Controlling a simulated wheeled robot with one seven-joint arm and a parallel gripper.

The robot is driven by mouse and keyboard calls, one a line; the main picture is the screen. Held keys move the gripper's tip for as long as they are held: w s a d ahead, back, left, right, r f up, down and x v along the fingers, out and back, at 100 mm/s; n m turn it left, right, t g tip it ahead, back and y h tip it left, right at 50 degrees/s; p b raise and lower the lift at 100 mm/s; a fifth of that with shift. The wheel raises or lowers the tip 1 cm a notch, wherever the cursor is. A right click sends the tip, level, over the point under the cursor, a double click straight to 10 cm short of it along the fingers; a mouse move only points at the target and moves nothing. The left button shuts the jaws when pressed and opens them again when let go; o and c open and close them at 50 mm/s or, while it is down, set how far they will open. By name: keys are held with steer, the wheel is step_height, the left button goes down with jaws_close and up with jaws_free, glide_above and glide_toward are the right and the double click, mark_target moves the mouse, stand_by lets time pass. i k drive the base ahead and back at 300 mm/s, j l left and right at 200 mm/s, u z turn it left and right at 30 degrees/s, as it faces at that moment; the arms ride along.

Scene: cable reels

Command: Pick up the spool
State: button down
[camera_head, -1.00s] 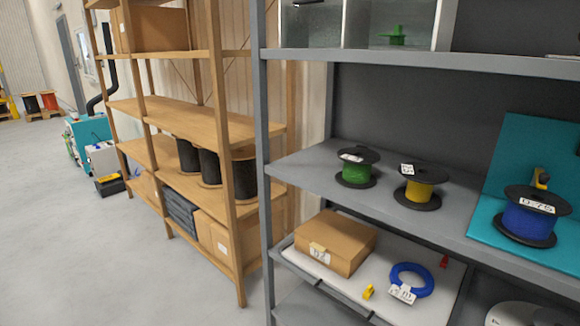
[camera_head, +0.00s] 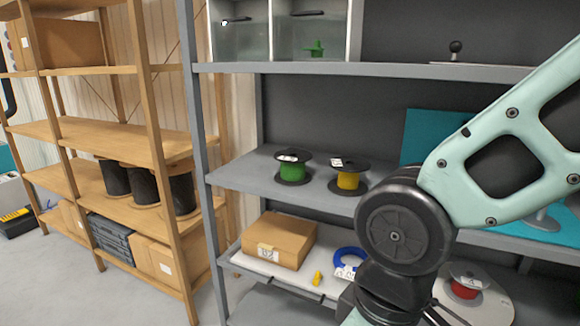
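Several spools stand on the grey shelf unit; the frames do not show which one the task names. A green spool (camera_head: 292,167) stands upright on the middle shelf. A yellow spool (camera_head: 348,177) stands just right of it. A red spool (camera_head: 464,287) sits lower, on a round pale disc (camera_head: 487,303) at the bottom right. My arm crosses the right side and hides part of the middle shelf. My gripper is out of view below the bottom edge.
A teal board (camera_head: 428,137) stands behind my arm. The lower tray (camera_head: 262,262) holds a cardboard box (camera_head: 279,240), a blue ring (camera_head: 350,258) and a yellow clip (camera_head: 317,279). A wooden rack (camera_head: 150,140) with black reels (camera_head: 145,186) stands left. The middle shelf left of the green spool is clear.

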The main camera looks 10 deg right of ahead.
mark_target(292, 172)
steer(key=i+j+z, duration=0.1)
steer(key=z, duration=0.65)
steer(key=i+j+z, duration=0.15)
steer(key=j+z, duration=0.35)
steer(key=j, duration=0.35)
steer(key=j+z, duration=0.45)
steer(key=j, duration=1.55)
steer(key=j+z, duration=0.15)
steer(key=j, duration=1.05)
